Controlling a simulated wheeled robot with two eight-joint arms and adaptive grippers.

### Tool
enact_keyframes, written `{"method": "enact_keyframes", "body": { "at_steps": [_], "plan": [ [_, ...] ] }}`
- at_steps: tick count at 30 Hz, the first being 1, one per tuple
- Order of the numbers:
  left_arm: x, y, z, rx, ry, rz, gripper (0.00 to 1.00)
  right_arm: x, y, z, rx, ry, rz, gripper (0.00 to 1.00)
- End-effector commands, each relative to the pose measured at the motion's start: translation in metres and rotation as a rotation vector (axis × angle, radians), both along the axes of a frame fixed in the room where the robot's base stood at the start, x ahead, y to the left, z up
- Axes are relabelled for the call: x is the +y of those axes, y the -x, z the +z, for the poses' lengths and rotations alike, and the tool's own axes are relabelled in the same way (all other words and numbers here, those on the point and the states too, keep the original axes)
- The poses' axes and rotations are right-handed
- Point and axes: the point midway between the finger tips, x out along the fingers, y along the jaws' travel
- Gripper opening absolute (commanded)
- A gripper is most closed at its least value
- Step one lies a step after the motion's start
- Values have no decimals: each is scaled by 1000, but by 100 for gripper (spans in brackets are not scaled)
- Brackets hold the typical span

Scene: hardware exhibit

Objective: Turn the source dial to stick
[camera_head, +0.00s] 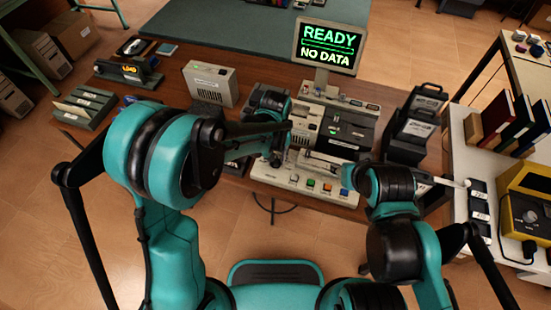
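A beige console (312,184) stands on the wooden table, with a row of coloured buttons along its front and a black panel (346,130) at its upper right. A monitor (330,46) above it reads "READY" and "NO DATA" in green. I cannot make out the source dial; my arms cover part of the console. My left gripper (276,156) is over the console's left part, small and dark, and its fingers cannot be told apart clearly. My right arm reaches in from the right, its gripper (308,159) over the console's middle; its opening is unclear.
A beige box (210,83) and a grey slotted rack (84,107) stand on the left of the table. Black cases (413,127) stand right of the console. A white side table holds binders (514,124) and a yellow device (526,205).

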Motion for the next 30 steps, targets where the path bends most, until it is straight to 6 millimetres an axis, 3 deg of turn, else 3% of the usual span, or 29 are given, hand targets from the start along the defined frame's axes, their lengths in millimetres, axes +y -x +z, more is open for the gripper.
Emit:
{"method": "enact_keyframes", "body": {
  "at_steps": [7,11,12,23,30],
  "plan": [
    [0,0,-1,0,0,0,34,0,0,0,0,0,0,40],
    [0,0,-1,0,0,0,2,0,0,0,0,0,0,40],
    [0,0,-1,0,0,0,0,0,0,0,0,0,0,40],
    [0,0,-1,-1,0,-24,0,0,0,0,0,0,0,40],
    [0,0,-1,-2,0,-139,0,0,0,-2,0,0,0,40]
  ]
}}
